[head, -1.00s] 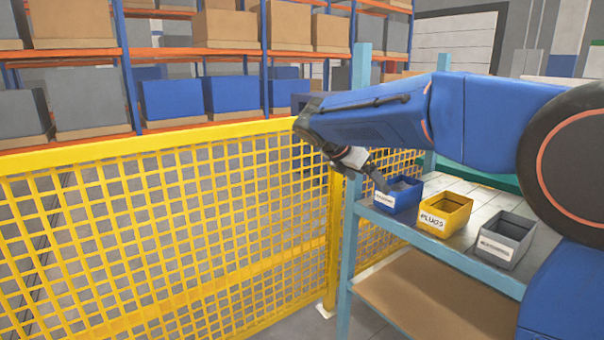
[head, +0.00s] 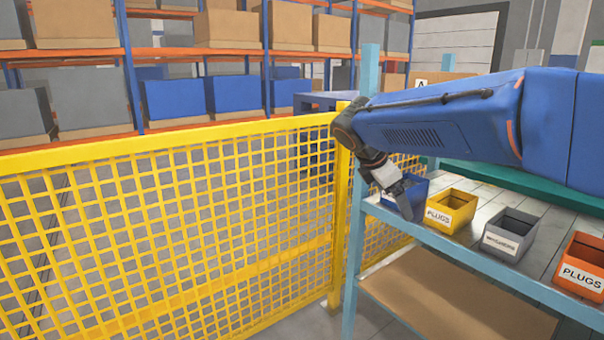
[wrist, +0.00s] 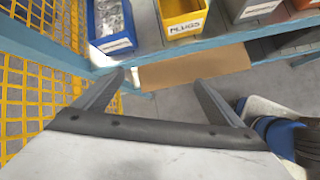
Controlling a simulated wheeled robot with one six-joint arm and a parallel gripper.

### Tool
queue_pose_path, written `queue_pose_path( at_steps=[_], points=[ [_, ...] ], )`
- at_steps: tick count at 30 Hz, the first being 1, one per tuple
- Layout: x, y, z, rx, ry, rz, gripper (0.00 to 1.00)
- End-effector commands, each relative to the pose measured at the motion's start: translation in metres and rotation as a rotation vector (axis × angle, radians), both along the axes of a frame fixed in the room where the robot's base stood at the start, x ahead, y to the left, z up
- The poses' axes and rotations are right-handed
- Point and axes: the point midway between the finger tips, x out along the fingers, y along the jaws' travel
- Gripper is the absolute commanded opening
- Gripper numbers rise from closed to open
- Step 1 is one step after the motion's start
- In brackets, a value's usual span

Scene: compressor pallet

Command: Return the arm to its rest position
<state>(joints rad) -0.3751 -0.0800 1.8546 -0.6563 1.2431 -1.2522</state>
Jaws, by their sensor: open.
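My gripper (head: 404,204) hangs at the end of my blue arm, in front of the blue bin at the left end of the shelf in the head view. In the wrist view my gripper (wrist: 158,80) has its two fingers spread wide with nothing between them. Beyond the fingertips lie the shelf's front edge and the grey floor. In the head view the gripper hides part of the blue bin (head: 417,185).
The shelf (head: 470,272) also holds a yellow bin (head: 450,211), a grey bin (head: 510,235) and an orange bin (head: 582,264). A yellow mesh fence (head: 170,240) stands left of it. Blue bin contents show in the wrist view (wrist: 110,18).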

Motion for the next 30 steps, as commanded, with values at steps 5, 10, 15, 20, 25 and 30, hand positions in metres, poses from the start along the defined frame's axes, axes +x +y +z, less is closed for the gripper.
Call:
queue_pose_path(
  at_steps=[5,10,15,20,25,30],
  points=[
    [-0.054,-0.029,-0.012,0.165,-0.081,-0.198,0.9],
    [-0.108,-0.048,-0.03,0.335,-0.162,-0.42,0.9],
    [-0.161,-0.061,-0.052,0.5,-0.238,-0.65,0.9],
    [-0.209,-0.067,-0.076,0.651,-0.304,-0.874,0.9],
    [-0.256,-0.067,-0.103,0.808,-0.371,-1.122,0.9],
    [-0.294,-0.064,-0.131,0.948,-0.426,-1.356,0.9]
  ],
)
